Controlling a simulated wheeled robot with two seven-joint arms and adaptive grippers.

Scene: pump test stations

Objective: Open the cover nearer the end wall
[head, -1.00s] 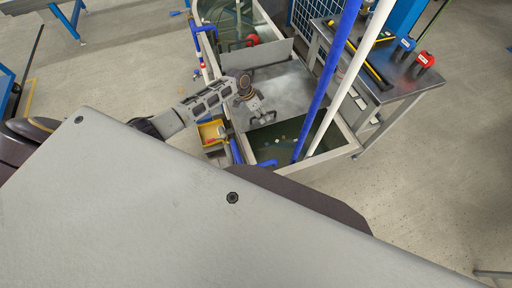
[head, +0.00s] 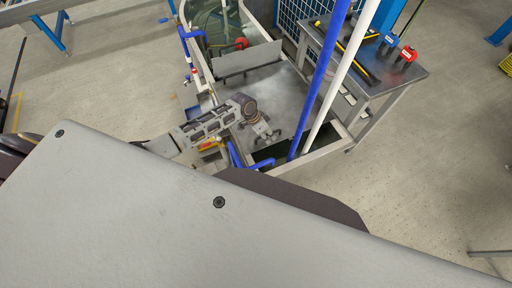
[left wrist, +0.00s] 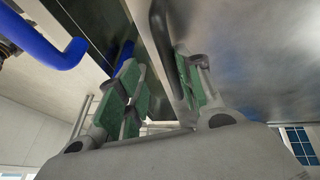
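A flat grey metal cover (head: 285,92) lies over the near part of the tank in the head view. Its near edge borders a dark open strip (head: 292,150). My left gripper (head: 270,138) is at that near edge. In the left wrist view the cover (left wrist: 255,50) fills the upper right. A dark bar handle (left wrist: 162,35) passes between the fingers of my left gripper (left wrist: 160,88), nearer the right one. The green-padded fingers stand apart, and I see no firm grip on the bar. My right gripper is not in view.
A blue pole (head: 318,85) and a white pole (head: 340,80) rise by the tank's right side. A blue pipe (head: 234,155) stands left of the opening; it also shows in the left wrist view (left wrist: 45,45). A steel table (head: 405,72) with tools stands to the right.

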